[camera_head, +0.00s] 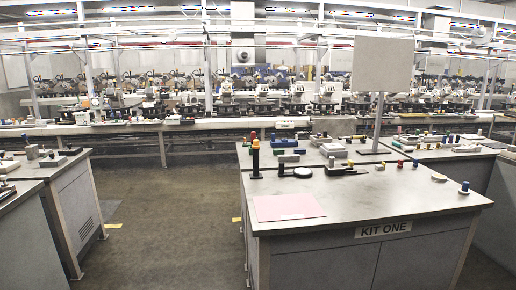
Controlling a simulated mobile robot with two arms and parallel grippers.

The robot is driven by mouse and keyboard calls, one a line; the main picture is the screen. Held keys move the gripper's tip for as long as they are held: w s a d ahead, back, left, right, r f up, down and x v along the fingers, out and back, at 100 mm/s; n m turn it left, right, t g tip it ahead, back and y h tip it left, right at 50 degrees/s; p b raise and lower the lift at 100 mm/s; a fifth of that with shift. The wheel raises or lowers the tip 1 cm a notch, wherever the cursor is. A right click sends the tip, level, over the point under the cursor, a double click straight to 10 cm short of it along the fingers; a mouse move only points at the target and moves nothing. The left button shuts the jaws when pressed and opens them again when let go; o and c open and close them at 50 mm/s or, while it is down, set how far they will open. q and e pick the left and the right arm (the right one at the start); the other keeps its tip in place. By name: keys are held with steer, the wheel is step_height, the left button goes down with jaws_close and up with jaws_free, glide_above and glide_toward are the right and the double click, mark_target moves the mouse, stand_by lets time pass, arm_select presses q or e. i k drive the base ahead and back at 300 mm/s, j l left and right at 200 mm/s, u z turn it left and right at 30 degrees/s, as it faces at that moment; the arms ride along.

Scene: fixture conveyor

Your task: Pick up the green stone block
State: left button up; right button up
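Neither of my grippers is in view.
The KIT ONE table (400,207) stands ahead right, with a pink sheet (288,207), a black post with a yellow top (255,157), a signboard (382,64) and several small parts. Another workbench (75,175) stands left. Open floor (165,220) lies between them.

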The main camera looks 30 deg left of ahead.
mark_target(280, 152)
steer(key=i+j+u, duration=0.2)
steer(key=i, duration=0.25)
steer(key=i+j+u, duration=0.15)
steer(key=i+j, duration=0.2)
steer(key=i, duration=0.15)
steer(key=i+j+u, duration=0.2)
steer(key=i, duration=0.3)
steer(key=i+j+u, duration=0.2)
steer(key=i, duration=0.3)
steer(key=j+z, duration=0.2)
steer(key=j, duration=0.5)
steer(key=k+j+z, duration=0.15)
steer(key=j, duration=0.55)
steer(key=i+j+z, duration=0.15)
steer(key=j, duration=0.2)
steer(key=i+j+z, duration=0.3)
steer(key=j, duration=0.4)
steer(key=i+j+z, duration=0.15)
steer(key=j, duration=0.25)
steer(key=i, duration=0.1)
